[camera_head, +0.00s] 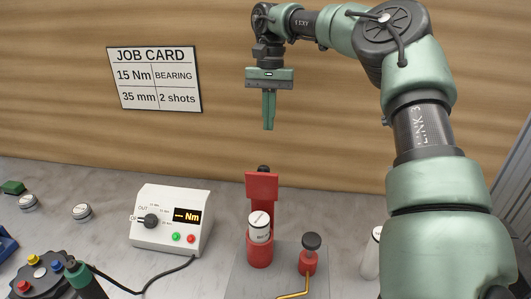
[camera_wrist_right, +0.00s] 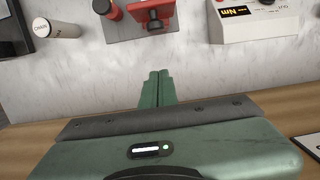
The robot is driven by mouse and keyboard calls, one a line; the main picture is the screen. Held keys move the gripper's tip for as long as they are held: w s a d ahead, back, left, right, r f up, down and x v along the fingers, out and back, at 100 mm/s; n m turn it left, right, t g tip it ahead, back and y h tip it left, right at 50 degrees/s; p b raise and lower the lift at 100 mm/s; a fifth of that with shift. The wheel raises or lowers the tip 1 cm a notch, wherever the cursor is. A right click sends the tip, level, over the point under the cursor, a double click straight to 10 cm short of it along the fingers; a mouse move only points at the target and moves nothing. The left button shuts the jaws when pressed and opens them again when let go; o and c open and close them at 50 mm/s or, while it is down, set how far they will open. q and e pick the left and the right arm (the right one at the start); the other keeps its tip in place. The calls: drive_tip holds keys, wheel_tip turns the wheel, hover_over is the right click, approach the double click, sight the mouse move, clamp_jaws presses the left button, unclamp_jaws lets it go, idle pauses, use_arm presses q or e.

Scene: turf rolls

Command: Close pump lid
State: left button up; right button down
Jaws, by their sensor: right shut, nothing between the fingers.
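The red pump (camera_head: 260,250) stands on a grey plate (camera_head: 240,284) at the bottom centre of the head view. A white cartridge (camera_head: 260,228) sits upright in it, its top showing. The red lid (camera_head: 262,186) stands raised behind the cartridge, so the pump is open. The lid also shows at the top of the right wrist view (camera_wrist_right: 152,10). My right gripper (camera_head: 268,127) is shut and empty, pointing down well above the lid and apart from it. Its closed fingers show in the wrist view (camera_wrist_right: 159,76).
A red post with a dark knob (camera_head: 309,260) and a yellow tube stands right of the pump. A white control box (camera_head: 170,222) stands to the left. A white cylinder (camera_head: 371,256) is partly hidden by my right arm. A job card (camera_head: 155,79) hangs on the wooden wall.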

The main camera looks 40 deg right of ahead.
sight(263, 181)
drive_tip(key=s+a+f+p, duration=0.3)
drive_tip(key=a+f+p, duration=0.1)
drive_tip(key=f, duration=0.4)
drive_tip(key=shift+s+d, duration=0.1)
idle(0.3)
